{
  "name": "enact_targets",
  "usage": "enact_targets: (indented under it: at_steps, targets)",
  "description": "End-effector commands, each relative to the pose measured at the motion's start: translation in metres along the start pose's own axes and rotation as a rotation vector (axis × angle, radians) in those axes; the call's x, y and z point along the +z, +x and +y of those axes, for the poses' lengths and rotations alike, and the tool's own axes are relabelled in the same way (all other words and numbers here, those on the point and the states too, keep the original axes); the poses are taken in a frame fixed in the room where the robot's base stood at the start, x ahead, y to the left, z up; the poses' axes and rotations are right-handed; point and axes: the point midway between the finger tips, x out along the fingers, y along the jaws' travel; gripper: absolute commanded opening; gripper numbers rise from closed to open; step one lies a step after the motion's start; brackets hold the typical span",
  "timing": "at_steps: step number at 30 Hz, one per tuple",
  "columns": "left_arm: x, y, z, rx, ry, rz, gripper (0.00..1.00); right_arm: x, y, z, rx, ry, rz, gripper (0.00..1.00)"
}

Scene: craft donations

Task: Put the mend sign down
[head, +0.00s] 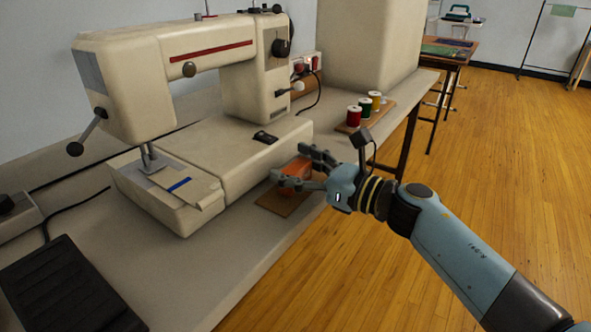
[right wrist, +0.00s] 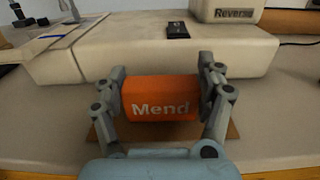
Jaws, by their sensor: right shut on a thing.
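The mend sign is an orange block with the white word "Mend", seen in the right wrist view (right wrist: 160,98). In the head view the sign (head: 297,172) shows partly, behind the fingers. My right gripper (head: 292,168) is shut on it, with one finger on each side in the right wrist view (right wrist: 161,95). A flat brown board (head: 283,202) lies on the table (head: 245,248) beneath the sign, in front of the sewing machine base. I cannot tell whether the sign touches the board. My left gripper is not in view.
A large cream sewing machine (head: 240,150) stands close behind the sign. A black foot pedal (head: 65,290) lies at the front left. The table's front edge is close to the sign.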

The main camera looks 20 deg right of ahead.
Motion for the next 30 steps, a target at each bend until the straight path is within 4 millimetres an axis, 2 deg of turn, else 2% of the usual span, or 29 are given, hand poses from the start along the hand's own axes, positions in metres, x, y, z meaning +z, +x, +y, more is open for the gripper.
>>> enact_targets:
  at_steps: [9,10,16,26,30]
  targets:
    - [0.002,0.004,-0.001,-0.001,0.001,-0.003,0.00,-0.003,0.000,0.000,0.000,0.000,-0.001,0.39]
    - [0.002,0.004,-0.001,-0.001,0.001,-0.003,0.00,-0.003,0.000,0.000,0.000,0.000,0.000,0.72]
    - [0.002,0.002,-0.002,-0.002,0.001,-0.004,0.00,-0.002,0.000,0.000,0.000,-0.001,-0.001,0.98]
    - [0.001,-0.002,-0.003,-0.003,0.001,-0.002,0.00,0.003,0.000,0.000,0.000,-0.001,-0.001,0.98]
    - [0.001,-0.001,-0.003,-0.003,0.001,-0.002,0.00,0.000,-0.020,0.000,0.000,-0.003,0.004,0.98]
